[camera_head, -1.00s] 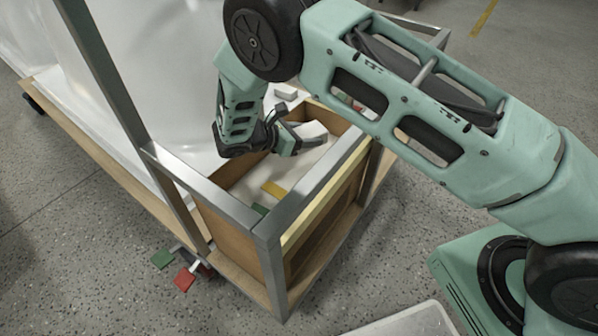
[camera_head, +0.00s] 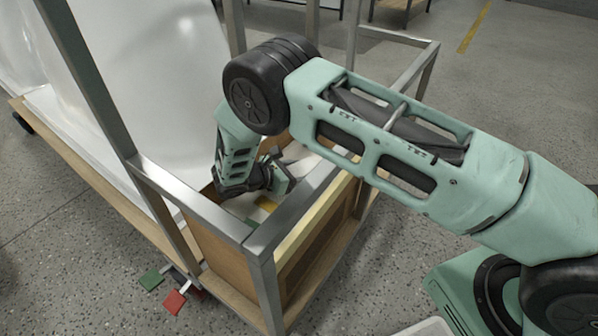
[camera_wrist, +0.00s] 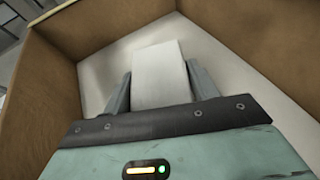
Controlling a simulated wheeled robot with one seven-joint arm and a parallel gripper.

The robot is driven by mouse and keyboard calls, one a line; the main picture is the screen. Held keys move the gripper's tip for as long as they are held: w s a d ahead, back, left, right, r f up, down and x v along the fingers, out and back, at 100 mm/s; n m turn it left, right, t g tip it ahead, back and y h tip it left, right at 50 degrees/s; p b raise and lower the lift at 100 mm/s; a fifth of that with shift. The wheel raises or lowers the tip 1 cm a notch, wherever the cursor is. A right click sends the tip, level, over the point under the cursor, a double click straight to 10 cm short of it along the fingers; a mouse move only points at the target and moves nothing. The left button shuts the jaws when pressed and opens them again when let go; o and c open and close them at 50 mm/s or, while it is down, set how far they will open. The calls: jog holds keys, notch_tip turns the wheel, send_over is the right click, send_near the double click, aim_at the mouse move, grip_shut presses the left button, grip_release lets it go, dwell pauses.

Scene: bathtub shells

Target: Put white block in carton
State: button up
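The white block (camera_wrist: 161,76) is between my gripper's two fingers in the wrist view, with a finger against each side. My gripper (camera_wrist: 160,88) is shut on it. In the head view my gripper (camera_head: 288,178) reaches down inside the brown carton (camera_head: 222,248), below its rim, and the block is mostly hidden by the gripper and arm. The wrist view shows the carton's brown walls (camera_wrist: 62,62) around the block and a pale floor beneath. I cannot tell whether the block touches the floor.
A metal frame (camera_head: 190,205) surrounds the carton, with posts and rails close to my arm. A large white tub shell (camera_head: 150,90) stands to the left. A yellow piece (camera_head: 267,205) lies inside the carton.

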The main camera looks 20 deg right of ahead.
aim_at(293, 172)
jog(key=shift+o, duration=1)
jog(key=shift+r, duration=0.1)
jog(key=shift+a+r, duration=0.15)
jog(key=p+v, duration=0.2)
jog(key=v, duration=0.5)
jog(key=shift+a, duration=0.1)
jog(key=shift+r, duration=0.1)
